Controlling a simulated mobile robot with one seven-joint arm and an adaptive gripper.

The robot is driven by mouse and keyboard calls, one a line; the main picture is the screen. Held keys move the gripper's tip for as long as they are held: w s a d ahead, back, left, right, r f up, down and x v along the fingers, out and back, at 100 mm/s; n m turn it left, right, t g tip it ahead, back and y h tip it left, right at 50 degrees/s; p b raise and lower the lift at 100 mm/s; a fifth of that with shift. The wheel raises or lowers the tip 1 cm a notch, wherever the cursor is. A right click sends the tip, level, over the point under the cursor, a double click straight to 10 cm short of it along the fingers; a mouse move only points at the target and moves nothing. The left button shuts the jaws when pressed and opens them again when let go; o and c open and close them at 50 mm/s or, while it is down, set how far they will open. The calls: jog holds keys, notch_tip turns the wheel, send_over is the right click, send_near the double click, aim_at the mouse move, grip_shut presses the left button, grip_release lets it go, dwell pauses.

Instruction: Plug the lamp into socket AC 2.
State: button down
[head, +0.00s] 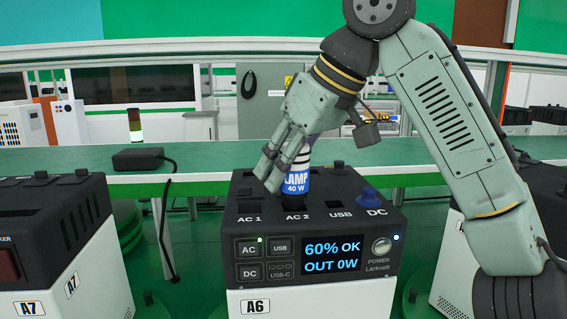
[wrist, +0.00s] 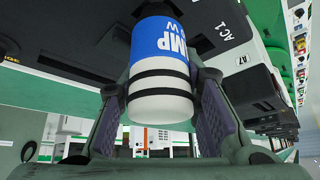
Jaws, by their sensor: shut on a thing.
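The lamp plug (head: 296,183) is blue with a "LAMP 40 W" label and a dark lower end. It stands roughly upright at the AC 2 socket (head: 294,212) on top of power unit A6 (head: 310,303). My gripper (head: 280,172) is shut on the plug from above. In the wrist view the plug (wrist: 162,75), with its black and white bands, sits between both finger pads. The plug covers the socket opening, so I cannot tell how far in it is. The unit's screen (head: 332,255) reads "60% OK, OUT 0W", and a green light shows by AC.
Unit A7 (head: 60,265) is at left.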

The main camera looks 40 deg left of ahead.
jog(key=shift+f+b, duration=0.35)
jog(key=shift+f, duration=0.35)
jog(key=c, duration=1.1)
grip_release()
jog(key=shift+r, duration=0.1)
jog(key=v, duration=1.2)
jog(key=shift+s, duration=0.1)
